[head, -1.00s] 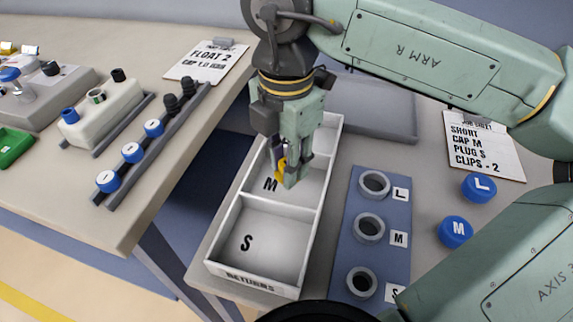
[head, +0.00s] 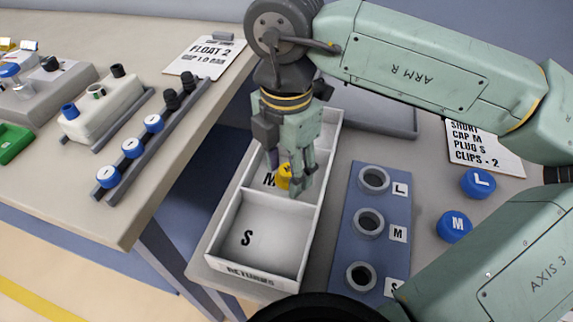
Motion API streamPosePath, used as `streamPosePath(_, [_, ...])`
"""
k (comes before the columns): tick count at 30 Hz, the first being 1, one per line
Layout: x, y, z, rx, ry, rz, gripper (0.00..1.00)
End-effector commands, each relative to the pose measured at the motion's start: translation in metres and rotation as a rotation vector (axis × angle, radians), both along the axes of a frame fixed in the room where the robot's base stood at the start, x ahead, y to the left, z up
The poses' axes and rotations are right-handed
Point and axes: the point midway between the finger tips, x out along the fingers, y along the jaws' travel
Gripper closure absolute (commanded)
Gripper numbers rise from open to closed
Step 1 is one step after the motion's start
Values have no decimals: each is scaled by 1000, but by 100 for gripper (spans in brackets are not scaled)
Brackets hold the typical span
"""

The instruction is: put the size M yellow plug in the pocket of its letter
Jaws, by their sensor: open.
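The yellow plug (head: 284,177) is in the white returns tray (head: 222,236), in the middle pocket marked M. A dark mark shows on its top, too small to read surely. My gripper (head: 290,178) is over that pocket, pointing down, with its fingers open around or just beside the plug. The fingers hide part of the plug, and I cannot tell whether they touch it. The M on the pocket floor (head: 268,180) shows just left of the plug.
The S pocket (head: 262,240) is empty. A blue board (head: 345,230) with grey rings marked L, M and S stands right of the tray. Blue caps L (head: 478,183) and M (head: 455,226) lie further right. A gap separates the left bench (head: 140,205).

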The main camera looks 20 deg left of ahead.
Motion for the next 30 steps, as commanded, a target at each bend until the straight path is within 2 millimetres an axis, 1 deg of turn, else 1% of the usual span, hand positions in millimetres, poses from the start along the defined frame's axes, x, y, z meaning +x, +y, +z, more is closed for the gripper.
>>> streamPosePath(6, [0, 0, 1, 0, 0, 0, 55])
streamPosePath(11, [1, 0, 9, 0, -2, -2, 55])
streamPosePath(14, [1, 0, 26, -1, -4, -3, 55])
streamPosePath(21, [1, 0, 80, 0, -4, -4, 55])
streamPosePath(24, [0, 0, 98, -1, -3, -3, 55])
streamPosePath(27, [0, 0, 112, -1, -2, -2, 55])
streamPosePath(30, [0, 0, 120, 1, -1, 0, 55])
